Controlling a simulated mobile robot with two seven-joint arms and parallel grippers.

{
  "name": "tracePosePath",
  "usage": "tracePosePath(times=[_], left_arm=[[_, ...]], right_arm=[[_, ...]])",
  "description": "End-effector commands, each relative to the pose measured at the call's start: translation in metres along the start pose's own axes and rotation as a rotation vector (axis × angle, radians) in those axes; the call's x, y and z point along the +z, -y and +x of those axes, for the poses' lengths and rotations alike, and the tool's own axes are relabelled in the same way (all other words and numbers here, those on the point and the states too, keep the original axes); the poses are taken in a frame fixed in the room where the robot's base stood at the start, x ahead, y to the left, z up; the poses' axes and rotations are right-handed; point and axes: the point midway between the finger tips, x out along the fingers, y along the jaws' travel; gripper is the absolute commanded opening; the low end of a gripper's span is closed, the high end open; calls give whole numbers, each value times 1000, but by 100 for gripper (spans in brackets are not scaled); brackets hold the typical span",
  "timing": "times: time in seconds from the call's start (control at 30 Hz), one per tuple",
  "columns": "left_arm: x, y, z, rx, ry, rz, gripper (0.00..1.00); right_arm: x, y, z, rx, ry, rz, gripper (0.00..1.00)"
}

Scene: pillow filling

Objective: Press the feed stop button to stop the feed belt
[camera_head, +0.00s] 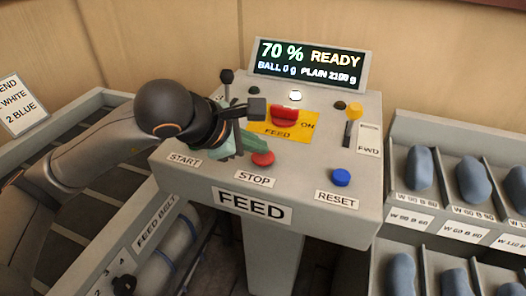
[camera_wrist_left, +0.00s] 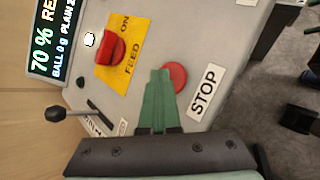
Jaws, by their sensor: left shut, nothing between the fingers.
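The red stop button (camera_head: 263,158) sits on the sloped top of the grey FEED console, above its STOP label (camera_head: 255,179). It also shows in the left wrist view (camera_wrist_left: 176,75). My left gripper (camera_head: 240,149) is over the console, just left of the button. Its green fingers are shut and empty. In the left wrist view the fingertips (camera_wrist_left: 160,73) overlap the edge of the button in the picture; I cannot tell whether they touch it. The START label (camera_head: 184,160) shows, but its button is hidden behind my gripper. My right gripper is not in view.
A red switch (camera_head: 284,115) on a yellow FEED ON plate stands behind the stop button. A blue reset button (camera_head: 341,177), a yellow-knobbed lever (camera_head: 353,112) and a black-knobbed lever (camera_head: 226,77) are nearby. The display (camera_head: 308,64) reads 70 % READY. Bins with blue-grey pieces (camera_head: 419,168) stand right.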

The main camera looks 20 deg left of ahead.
Motion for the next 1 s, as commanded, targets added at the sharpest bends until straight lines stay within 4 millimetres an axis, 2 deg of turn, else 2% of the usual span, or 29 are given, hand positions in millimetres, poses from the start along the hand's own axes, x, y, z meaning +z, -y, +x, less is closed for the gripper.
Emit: tracePosePath(times=[0.47, 0.83, 1.0], left_arm=[[9, -9, -12, -1, -1, 0, 0], [9, -10, -13, -1, -1, 0, 0], [15, -15, -21, 0, 0, 0, 0]], right_arm=[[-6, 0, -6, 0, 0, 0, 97], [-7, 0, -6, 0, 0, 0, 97], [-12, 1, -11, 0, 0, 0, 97]])
